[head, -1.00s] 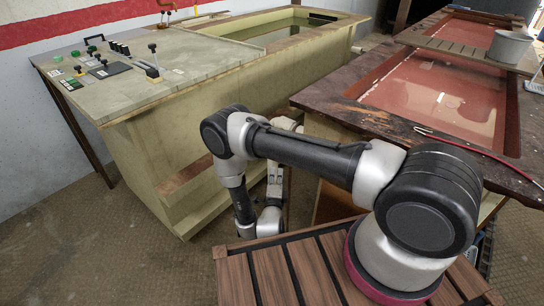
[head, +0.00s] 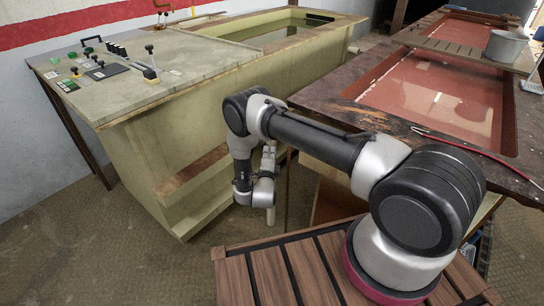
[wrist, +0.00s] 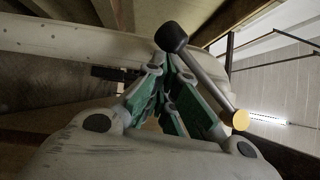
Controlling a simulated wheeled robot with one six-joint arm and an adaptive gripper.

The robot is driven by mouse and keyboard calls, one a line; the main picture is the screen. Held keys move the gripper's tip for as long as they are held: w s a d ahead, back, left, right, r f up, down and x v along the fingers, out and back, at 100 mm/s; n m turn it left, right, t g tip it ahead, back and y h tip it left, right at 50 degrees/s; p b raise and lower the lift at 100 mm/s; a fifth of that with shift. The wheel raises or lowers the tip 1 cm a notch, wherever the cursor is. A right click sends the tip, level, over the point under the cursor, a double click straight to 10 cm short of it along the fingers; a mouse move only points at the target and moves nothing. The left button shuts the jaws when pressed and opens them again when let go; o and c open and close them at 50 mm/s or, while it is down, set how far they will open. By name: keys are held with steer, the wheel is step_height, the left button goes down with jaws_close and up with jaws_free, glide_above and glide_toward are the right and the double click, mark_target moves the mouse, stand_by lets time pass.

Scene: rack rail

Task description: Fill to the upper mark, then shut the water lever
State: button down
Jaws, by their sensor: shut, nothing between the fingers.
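In the wrist view a lever with a black knob (wrist: 172,37) and a bare metal rod (wrist: 207,76) ending in a brass-coloured tip crosses close by my gripper (wrist: 165,72). My gripper's green and black fingers are shut with nothing between them. Whether they touch the lever I cannot tell. In the head view my gripper (head: 268,152) points upward beside the pale green vat (head: 290,72), partly hidden by my arm; I cannot make out this lever there. Water (head: 285,37) stands in the vat; no upper mark is readable.
A control panel (head: 135,85) with small levers and buttons tops the vat's left end. A copper pipe (head: 163,4) stands behind it. On the right, a dark-edged table (head: 310,98) with a red basin carries a grey pot (head: 505,46) and a red cable.

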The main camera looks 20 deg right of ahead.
steer(key=shift+w+a+r, duration=0.3)
steer(key=shift+w+a, duration=0.1)
steer(key=shift+w, duration=0.15)
steer(key=shift+w+a+r, duration=0.3)
steer(key=shift+w+a, duration=0.1)
steer(key=shift+w, duration=0.15)
